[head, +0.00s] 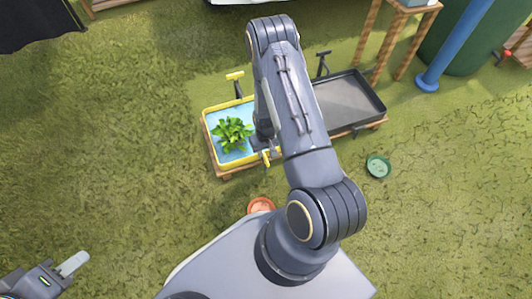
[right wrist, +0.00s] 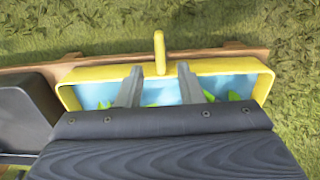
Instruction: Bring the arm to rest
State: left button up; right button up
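My right arm (head: 295,110) reaches out over the yellow-rimmed tray, with its elbow raised. In the right wrist view, my right gripper (right wrist: 160,69) is open, its two fingers apart with nothing seen between them. It is above the yellow tray (right wrist: 85,73), which has a blue inside and bits of green leaves. In the head view, the right gripper is mostly hidden by the arm. My left gripper (head: 72,264) is at the lower left, over grass; only one pale finger shows clearly.
A leafy green plant (head: 232,134) sits in the yellow tray (head: 208,137). A dark tray (head: 350,100) stands beside it on the right. A green dish (head: 379,166) and an orange pot (head: 261,205) lie on the grass. A blue post (head: 455,50) stands at upper right. Grass at left is clear.

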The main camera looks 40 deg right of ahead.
notch_tip(320, 180, up, 2)
jog(key=shift+r, duration=0.15)
dwell(0.5)
